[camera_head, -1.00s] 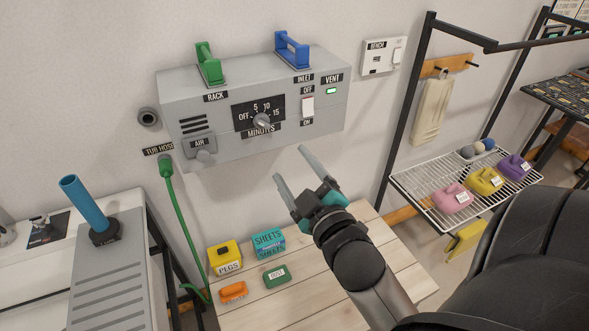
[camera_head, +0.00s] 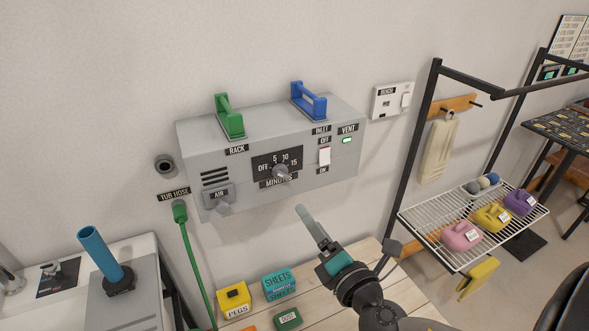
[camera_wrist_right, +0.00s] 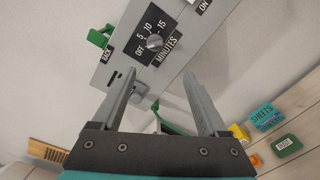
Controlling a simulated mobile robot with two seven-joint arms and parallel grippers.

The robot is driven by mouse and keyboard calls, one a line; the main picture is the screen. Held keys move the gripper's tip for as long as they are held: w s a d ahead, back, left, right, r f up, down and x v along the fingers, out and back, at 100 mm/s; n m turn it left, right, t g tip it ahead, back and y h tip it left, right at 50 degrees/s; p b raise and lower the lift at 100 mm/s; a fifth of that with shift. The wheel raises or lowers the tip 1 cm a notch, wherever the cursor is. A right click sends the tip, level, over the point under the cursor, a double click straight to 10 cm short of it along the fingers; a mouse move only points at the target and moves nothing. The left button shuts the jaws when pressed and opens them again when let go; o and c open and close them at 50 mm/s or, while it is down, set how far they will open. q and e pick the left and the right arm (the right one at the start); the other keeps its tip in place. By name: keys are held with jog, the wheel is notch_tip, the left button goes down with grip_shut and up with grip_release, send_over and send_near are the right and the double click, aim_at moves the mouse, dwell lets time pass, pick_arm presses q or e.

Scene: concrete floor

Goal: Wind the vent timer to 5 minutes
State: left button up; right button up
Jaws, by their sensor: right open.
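The vent timer is a black dial plate (camera_head: 262,164) marked OFF, 5, 10, 15 and MINUTES on the grey wall box. Its grey knob (camera_head: 281,172) sits low on the plate; it also shows in the right wrist view (camera_wrist_right: 154,42). I cannot tell for sure which mark the knob points at. My right gripper (camera_head: 306,216) is open and empty, below and to the right of the knob and apart from it. In the right wrist view its fingers (camera_wrist_right: 160,76) are spread, with the knob beyond their tips. My left gripper is not in view.
The box (camera_head: 225,185) also carries a green handle (camera_head: 229,118), a blue handle (camera_head: 308,101), an AIR knob (camera_head: 221,207) and a VENT switch (camera_head: 324,156). A wire shelf (camera_head: 430,238) stands right. Small boxes lie on the wooden table (camera_head: 350,265) below.

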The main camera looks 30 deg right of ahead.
aim_at(283, 177)
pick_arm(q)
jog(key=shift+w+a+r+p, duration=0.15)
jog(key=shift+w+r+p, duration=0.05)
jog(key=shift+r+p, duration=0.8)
pick_arm(e)
jog(key=w, duration=0.5)
jog(key=w+d+n, duration=0.1)
jog(key=w, duration=0.3)
jog(key=w+n, duration=0.1)
jog(key=w, duration=0.4)
jog(key=shift+w+d+r, duration=0.15)
jog(key=shift+w+r, duration=0.15)
jog(key=shift+w, duration=0.05)
grip_shut()
